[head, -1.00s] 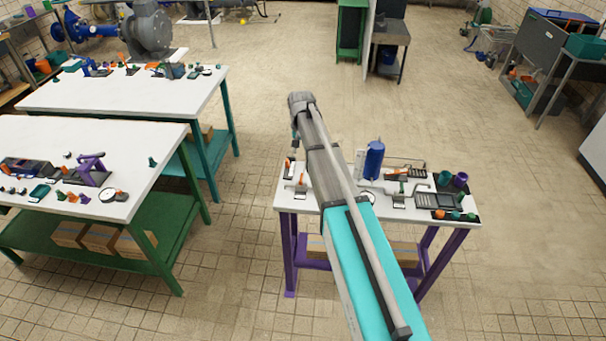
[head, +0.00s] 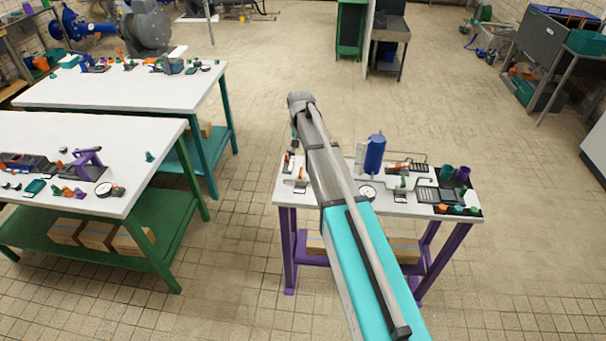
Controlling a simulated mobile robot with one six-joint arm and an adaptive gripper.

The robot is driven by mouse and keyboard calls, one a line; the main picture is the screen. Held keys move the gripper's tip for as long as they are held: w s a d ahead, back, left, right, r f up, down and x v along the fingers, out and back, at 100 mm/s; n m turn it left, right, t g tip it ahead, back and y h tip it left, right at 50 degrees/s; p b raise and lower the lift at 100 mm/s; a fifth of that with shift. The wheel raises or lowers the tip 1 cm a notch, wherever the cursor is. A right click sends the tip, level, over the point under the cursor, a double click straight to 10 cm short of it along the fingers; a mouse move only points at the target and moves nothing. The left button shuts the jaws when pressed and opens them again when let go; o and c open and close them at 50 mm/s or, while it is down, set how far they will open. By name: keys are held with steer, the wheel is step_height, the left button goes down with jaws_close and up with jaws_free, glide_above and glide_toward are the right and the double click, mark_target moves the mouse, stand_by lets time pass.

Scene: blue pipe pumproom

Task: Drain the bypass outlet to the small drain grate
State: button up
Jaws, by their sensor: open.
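The small bench (head: 398,211) with purple legs carries a blue upright cylinder (head: 375,154), thin pipework, orange-handled valves and a round gauge (head: 367,193). A dark slotted grate (head: 437,195) lies right of the middle, and a smaller grate-like piece (head: 419,168) lies behind it. I cannot tell which pipe end is the bypass outlet. My arm reaches over the bench and hides part of its left half. My gripper (head: 294,146) hangs small and dark at the arm's far end, above the bench's back left corner, open and apparently empty. Its fingers are hard to make out.
Dark teal and purple cups (head: 455,175) and several small coloured caps (head: 457,210) stand at the bench's right end. Two larger white-topped benches (head: 140,125) with loose parts stand at left. The tiled floor (head: 520,240) is clear at right.

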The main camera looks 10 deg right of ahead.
mark_target(301, 171)
steer(key=shift+f+b, duration=5.05)
steer(key=shift+f, duration=0.35)
jaws_close()
steer(key=shift+d, duration=0.45)
steer(key=shift+a, duration=0.35)
